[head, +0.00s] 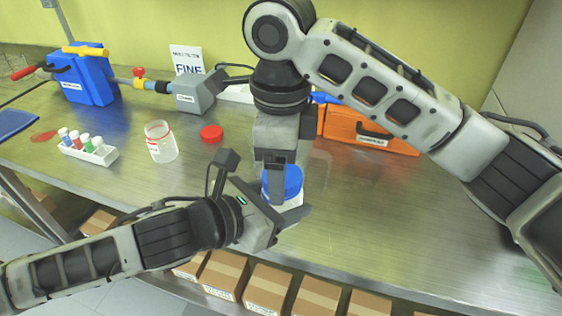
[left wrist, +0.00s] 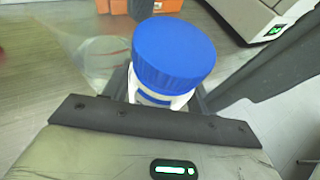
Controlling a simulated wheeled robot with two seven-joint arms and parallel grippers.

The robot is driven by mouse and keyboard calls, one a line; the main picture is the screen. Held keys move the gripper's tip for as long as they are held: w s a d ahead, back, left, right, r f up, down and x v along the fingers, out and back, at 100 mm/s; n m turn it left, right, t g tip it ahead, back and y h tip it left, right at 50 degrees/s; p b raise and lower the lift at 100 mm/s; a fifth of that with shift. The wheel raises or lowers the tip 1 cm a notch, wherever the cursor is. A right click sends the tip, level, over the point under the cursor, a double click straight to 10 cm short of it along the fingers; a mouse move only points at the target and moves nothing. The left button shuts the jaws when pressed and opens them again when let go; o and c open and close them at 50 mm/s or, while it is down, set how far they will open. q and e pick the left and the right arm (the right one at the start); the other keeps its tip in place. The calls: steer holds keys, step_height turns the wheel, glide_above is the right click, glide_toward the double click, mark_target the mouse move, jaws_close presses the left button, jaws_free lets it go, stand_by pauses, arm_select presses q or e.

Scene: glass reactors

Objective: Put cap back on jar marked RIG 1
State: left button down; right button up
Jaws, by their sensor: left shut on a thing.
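A small white jar with a blue cap (head: 284,182) on its top stands near the front of the steel bench; it also shows in the left wrist view (left wrist: 174,52). My left gripper (head: 285,212) is shut on the jar's body, below the cap. My right gripper (head: 278,188) points down at the blue cap; whether its fingers grip it is unclear. An open clear jar (head: 161,143) with red markings stands to the left. A red cap (head: 211,132) lies on the bench beside it. I cannot read a RIG 1 label on either jar.
A white rack (head: 88,151) of small coloured-cap vials stands at left. Behind are a blue box (head: 85,82), a grey block (head: 195,95) and an orange case (head: 370,131). The bench (head: 420,210) is clear at right. Cardboard boxes sit below its front edge.

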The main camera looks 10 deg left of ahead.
steer(key=shift+r, duration=2.2)
steer(key=shift+c, duration=1.4)
steer(key=n, duration=0.6)
steer(key=shift+r+n, duration=0.2)
steer(key=shift+n, duration=0.1)
steer(key=n, duration=0.7)
steer(key=shift+r, duration=0.2)
steer(key=n, duration=0.7)
steer(key=shift+r+n, duration=0.2)
steer(key=shift+n, duration=0.2)
steer(key=n, duration=0.7)
steer(key=shift+r, duration=0.2)
steer(key=n, duration=0.7)
steer(key=shift+r+n, duration=0.25)
steer(key=shift+n, duration=0.15)
steer(key=n, duration=0.7)
steer(key=shift+r, duration=0.2)
steer(key=n, duration=0.7)
steer(key=shift+r, duration=0.2)
steer(key=n, duration=0.6)
steer(key=shift+d+r, duration=0.1)
steer(key=shift+r, duration=0.05)
